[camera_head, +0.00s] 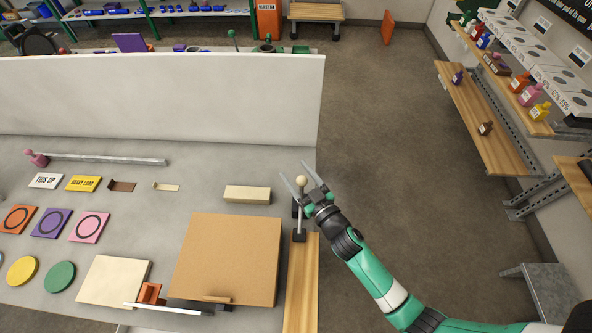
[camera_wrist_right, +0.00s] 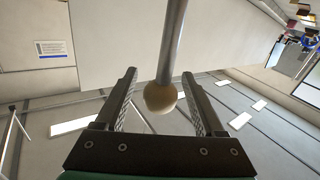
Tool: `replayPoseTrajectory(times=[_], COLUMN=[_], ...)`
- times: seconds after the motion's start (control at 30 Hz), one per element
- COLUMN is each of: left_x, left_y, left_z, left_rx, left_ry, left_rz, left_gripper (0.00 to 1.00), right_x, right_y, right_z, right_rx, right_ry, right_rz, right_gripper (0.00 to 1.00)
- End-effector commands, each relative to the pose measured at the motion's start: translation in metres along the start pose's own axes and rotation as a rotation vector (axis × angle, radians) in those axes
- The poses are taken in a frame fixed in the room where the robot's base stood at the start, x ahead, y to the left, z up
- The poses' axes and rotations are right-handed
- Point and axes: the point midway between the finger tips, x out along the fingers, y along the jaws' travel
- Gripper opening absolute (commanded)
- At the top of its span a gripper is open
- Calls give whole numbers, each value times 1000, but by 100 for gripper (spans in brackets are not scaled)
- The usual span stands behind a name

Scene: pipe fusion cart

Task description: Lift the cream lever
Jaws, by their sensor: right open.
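The cream lever is a grey metal rod with a cream ball knob (camera_head: 301,181). It stands upright from a dark base at the right edge of the cart, by a wooden strip (camera_head: 301,285). My right gripper (camera_head: 302,187) is open at the top of the lever, with its fingers reaching around the knob. In the right wrist view the knob (camera_wrist_right: 160,97) sits between the two open fingers (camera_wrist_right: 163,100), with a gap visible on both sides. The lever's rod runs away from the knob. My left gripper is not in view.
On the grey cart top are a brown board (camera_head: 225,260), a cream block (camera_head: 247,194), coloured ring tiles and label plates. A white panel (camera_head: 160,95) stands along the back. Open floor (camera_head: 400,160) lies to the right, before wall shelves (camera_head: 490,120).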

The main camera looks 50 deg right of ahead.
Motion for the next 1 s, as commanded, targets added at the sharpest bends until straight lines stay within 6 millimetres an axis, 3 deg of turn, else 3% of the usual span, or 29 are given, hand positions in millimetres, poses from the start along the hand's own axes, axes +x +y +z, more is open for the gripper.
replayPoseTrajectory(times=[0.3, 0.7, 1.0], left_x=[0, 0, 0], left_y=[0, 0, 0], left_z=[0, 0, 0], left_rx=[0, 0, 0], left_ry=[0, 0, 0], left_rz=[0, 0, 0], left_gripper=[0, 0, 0], right_x=[6, 6, 6], right_y=[0, 0, 0], right_z=[0, 0, 0], right_rx=[0, 0, 0], right_ry=[0, 0, 0], right_rz=[0, 0, 0], right_gripper=[71, 1, 0])
